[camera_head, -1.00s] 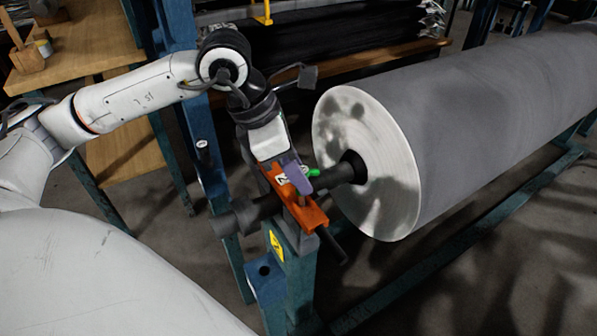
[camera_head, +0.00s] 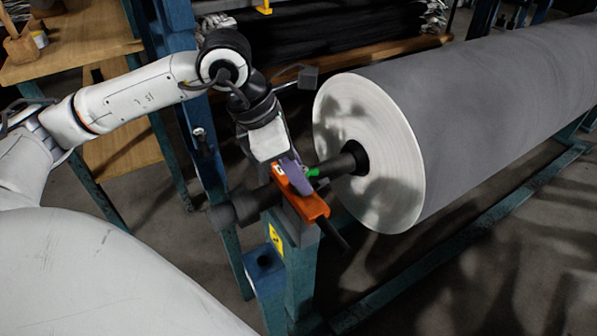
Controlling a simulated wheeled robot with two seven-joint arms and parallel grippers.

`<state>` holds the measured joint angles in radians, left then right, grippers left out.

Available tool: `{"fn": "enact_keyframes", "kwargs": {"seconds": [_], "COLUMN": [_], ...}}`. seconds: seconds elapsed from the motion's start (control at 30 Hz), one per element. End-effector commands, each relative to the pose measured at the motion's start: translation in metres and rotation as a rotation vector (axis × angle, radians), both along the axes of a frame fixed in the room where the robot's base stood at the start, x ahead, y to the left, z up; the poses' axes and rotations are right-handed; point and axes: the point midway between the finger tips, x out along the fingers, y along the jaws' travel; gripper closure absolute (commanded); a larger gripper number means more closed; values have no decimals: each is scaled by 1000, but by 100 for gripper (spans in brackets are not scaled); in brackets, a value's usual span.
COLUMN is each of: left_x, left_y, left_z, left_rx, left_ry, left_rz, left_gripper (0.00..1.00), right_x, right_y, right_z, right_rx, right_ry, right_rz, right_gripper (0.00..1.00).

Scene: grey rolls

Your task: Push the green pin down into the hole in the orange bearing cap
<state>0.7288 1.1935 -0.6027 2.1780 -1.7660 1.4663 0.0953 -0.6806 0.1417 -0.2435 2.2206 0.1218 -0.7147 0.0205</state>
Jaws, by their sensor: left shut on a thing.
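The orange bearing cap (camera_head: 313,206) sits over the dark shaft (camera_head: 243,205) on top of the teal stand post. The green pin (camera_head: 313,173) shows as a small bit of green beside the purple finger of my left gripper (camera_head: 299,178). My left gripper reaches down onto the cap from above and is shut on the green pin. The gripper hides most of the pin, and the hole in the cap is hidden, so I cannot tell how deep the pin sits. My right gripper is not in view.
A large grey roll (camera_head: 480,120) fills the right side on the shaft. The teal stand (camera_head: 300,280) has a yellow label below the cap. A wooden table (camera_head: 75,50) stands at the upper left. Dark rolls lie on a rack behind. Floor shows at the lower right.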

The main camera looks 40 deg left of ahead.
Motion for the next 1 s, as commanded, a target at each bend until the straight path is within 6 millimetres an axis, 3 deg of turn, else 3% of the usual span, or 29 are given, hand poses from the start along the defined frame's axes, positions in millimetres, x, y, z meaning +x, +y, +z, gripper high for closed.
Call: {"fn": "enact_keyframes", "kwargs": {"seconds": [0.4,0.43,0.57,0.87,1.0], "left_x": [0,0,0,0,-4], "left_y": [0,0,0,0,4], "left_z": [-3,-3,-3,-2,13], "left_rx": [-1,-1,0,0,1], "left_ry": [-1,-1,0,0,-2], "left_rz": [0,0,0,0,1], "left_gripper": [100,78,57,57,57], "right_x": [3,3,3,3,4], "right_y": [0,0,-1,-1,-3], "right_z": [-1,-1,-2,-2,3], "right_rx": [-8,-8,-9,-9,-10], "right_ry": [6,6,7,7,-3], "right_rz": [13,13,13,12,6], "right_gripper": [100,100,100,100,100]}}
